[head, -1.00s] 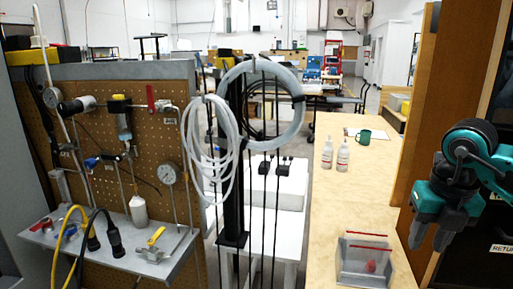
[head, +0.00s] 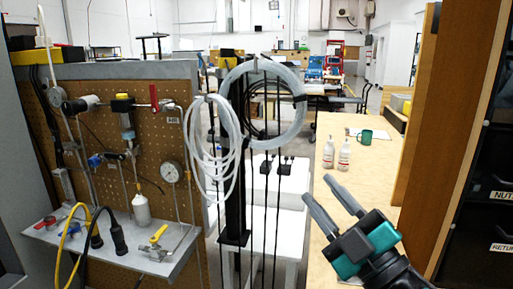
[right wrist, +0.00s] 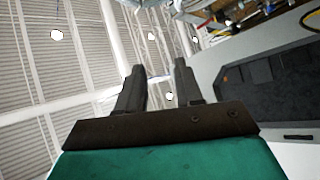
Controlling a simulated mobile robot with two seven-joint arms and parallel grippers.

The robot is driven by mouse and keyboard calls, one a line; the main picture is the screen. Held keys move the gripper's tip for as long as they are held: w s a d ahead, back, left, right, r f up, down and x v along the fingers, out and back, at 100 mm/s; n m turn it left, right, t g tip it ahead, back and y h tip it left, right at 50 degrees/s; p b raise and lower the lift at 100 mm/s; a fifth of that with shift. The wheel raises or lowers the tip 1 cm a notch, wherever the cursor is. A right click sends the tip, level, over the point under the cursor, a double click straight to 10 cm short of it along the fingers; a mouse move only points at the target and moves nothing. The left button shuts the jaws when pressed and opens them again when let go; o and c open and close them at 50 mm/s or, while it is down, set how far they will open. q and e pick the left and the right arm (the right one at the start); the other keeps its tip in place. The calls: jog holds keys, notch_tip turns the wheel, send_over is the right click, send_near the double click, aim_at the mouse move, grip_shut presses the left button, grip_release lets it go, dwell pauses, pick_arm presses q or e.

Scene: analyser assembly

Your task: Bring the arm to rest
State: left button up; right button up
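My right gripper (head: 333,202) is at the lower right of the head view, over the wooden bench, with its fingers pointing up and to the left. The two grey fingers stand apart with nothing between them. In the right wrist view the fingers (right wrist: 158,85) are also apart and empty, with the ceiling behind them. My left gripper is not in the head view.
The wooden bench (head: 375,153) holds two white bottles (head: 336,153) and a green mug (head: 365,136). A pegboard panel (head: 150,188) with gauges and valves stands left. Coiled tubing (head: 272,100) hangs on a black stand. A wooden cabinet side (head: 425,120) and labelled drawers (head: 500,195) border the right.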

jog(key=s+d+f+m+g+h, duration=0.1)
jog(key=d+f+m+g+h, duration=0.1)
jog(key=d+f+m+h, duration=0.45)
jog(key=s+d+f+m+g+h, duration=0.2)
jog(key=d+f+m+h, duration=0.2)
jog(key=f+m+h, duration=0.45)
jog(key=s+f+g+y, duration=0.2)
jog(key=s+f+g, duration=1)
jog(key=s+f, duration=0.55)
jog(key=w+a+f+t+y+p, duration=0.2)
jog(key=w+a+f+t+p, duration=0.1)
jog(key=t, duration=0.4)
jog(key=x, duration=0.3)
jog(key=shift+w, duration=0.2)
jog(key=o, duration=0.4)
jog(key=shift+c, duration=1.2)
jog(key=shift+d, duration=0.15)
jog(key=shift+c, duration=0.2)
